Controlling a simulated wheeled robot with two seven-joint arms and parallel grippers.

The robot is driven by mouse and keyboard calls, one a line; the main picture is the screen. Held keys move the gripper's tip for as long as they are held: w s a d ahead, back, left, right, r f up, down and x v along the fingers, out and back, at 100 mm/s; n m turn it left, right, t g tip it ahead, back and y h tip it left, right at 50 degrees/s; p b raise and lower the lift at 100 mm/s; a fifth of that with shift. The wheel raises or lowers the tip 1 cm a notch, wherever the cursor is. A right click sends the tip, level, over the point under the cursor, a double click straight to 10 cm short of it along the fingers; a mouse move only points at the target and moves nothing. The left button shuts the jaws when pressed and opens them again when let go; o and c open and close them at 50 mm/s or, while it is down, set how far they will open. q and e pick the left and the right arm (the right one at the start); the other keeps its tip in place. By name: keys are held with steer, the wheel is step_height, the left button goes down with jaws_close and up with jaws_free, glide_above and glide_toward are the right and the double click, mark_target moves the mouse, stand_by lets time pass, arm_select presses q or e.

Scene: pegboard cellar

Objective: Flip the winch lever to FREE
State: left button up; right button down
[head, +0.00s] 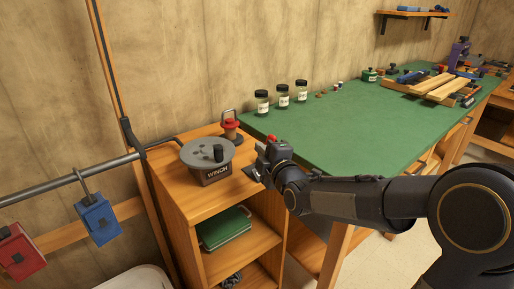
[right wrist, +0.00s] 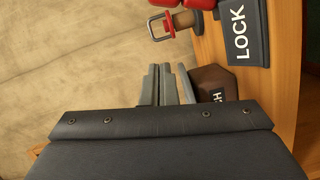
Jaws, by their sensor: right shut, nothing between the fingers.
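The winch (head: 207,165) is a brown housing with a grey round top, a black knob and a WINCH label. It stands on top of the wooden cabinet; part of it shows in the right wrist view (right wrist: 215,85). Beside it is a dark block marked LOCK (right wrist: 240,38). A red part (right wrist: 200,3) shows at that block's edge and is cut off by the frame; in the head view a red tip (head: 271,138) shows by my wrist. My right gripper (head: 256,170) is shut and empty, right of the winch. Its fingers (right wrist: 168,75) appear near the housing. My left gripper is out of view.
A red-topped piece with a metal loop (head: 231,126) stands behind the winch. A green-topped bench (head: 340,135) with jars lies right. A pipe (head: 70,181) with hanging blue and red boxes runs left.

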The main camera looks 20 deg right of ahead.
steer(key=s+p, duration=0.1)
steer(key=s, duration=0.6)
steer(key=shift+d+r, duration=0.35)
steer(key=shift+r, duration=0.1)
steer(key=shift+s, duration=0.1)
steer(key=s+f+m+g+y, duration=0.1)
steer(key=s+f+m+g, duration=0.4)
steer(key=s, duration=0.4)
steer(key=s+a+f+m+g, duration=0.1)
steer(key=s+f+m+g, duration=0.15)
steer(key=s+m, duration=0.65)
steer(key=s+f+m+g+y, duration=0.1)
steer(key=s+f+m+g, duration=0.35)
steer(key=s, duration=0.55)
step_height(320, 180, up, 20)
steer(key=p, duration=1.9)
steer(key=shift+f, duration=0.15)
steer(key=shift+w+a, duration=0.1)
